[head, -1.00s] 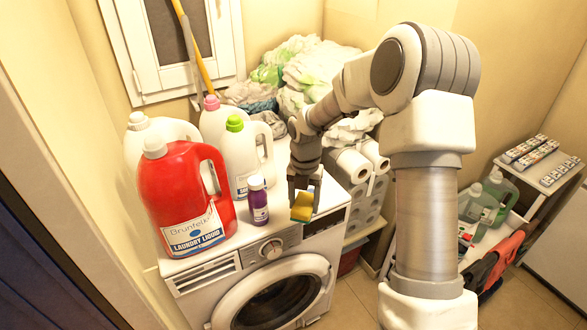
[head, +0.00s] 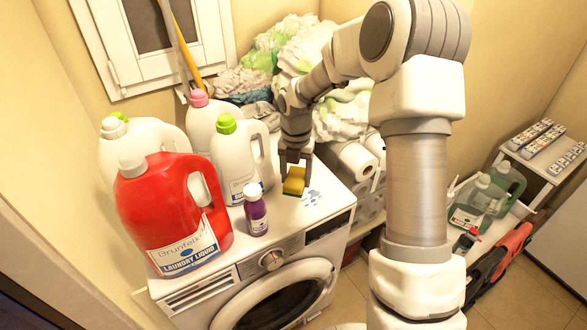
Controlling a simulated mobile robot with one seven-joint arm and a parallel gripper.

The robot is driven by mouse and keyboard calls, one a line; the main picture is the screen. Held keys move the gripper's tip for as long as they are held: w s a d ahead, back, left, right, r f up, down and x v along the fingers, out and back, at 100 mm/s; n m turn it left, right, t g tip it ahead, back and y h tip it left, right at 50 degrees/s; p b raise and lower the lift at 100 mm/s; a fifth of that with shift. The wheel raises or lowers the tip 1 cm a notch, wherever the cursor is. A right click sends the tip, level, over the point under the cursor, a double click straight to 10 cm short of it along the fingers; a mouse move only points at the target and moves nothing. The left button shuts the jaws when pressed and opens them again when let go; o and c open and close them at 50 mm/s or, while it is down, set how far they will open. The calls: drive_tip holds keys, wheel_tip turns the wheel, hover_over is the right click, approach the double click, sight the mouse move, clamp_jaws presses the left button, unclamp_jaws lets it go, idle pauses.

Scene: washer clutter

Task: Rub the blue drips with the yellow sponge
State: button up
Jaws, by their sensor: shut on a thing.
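The yellow sponge (head: 294,181), with a dark green underside, is held in my gripper (head: 295,163), which is shut on it. The sponge is at or just above the top of the washing machine (head: 287,221); I cannot tell whether it touches. The blue drips (head: 312,196) are small bluish marks on the white top, just right of the sponge. Part of them may be hidden behind or under the sponge.
A purple bottle (head: 255,210) stands left of the sponge. A red laundry jug (head: 175,215) and white jugs (head: 238,160) crowd the left of the top. Toilet rolls (head: 357,160) and piled laundry (head: 290,55) are behind and right. The washer's front right top is clear.

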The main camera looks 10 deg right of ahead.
sight(318, 193)
drive_tip(key=shift+f+b, duration=2.65)
drive_tip(key=shift+f, duration=0.35)
drive_tip(key=shift+f+b, duration=0.45)
drive_tip(key=shift+f, duration=0.5)
drive_tip(key=shift+w+d+r+p, duration=0.1)
drive_tip(key=shift+w+d+p, duration=0.15)
drive_tip(key=shift+d+p, duration=0.4)
drive_tip(key=shift+w+d+r+p, duration=0.1)
drive_tip(key=shift+w+d+p, duration=0.15)
drive_tip(key=shift+d, duration=0.65)
drive_tip(key=shift+w+d+f+p, duration=0.1)
drive_tip(key=shift+w+d+p, duration=0.2)
drive_tip(key=shift+d, duration=0.45)
drive_tip(key=shift+w+d+p, duration=0.2)
drive_tip(key=shift+d+p, duration=0.1)
drive_tip(key=shift+d, duration=0.5)
drive_tip(key=shift+w+d+f+p, duration=0.1)
drive_tip(key=shift+w+d+p, duration=0.2)
drive_tip(key=shift+d, duration=0.45)
drive_tip(key=shift+a, duration=0.1)
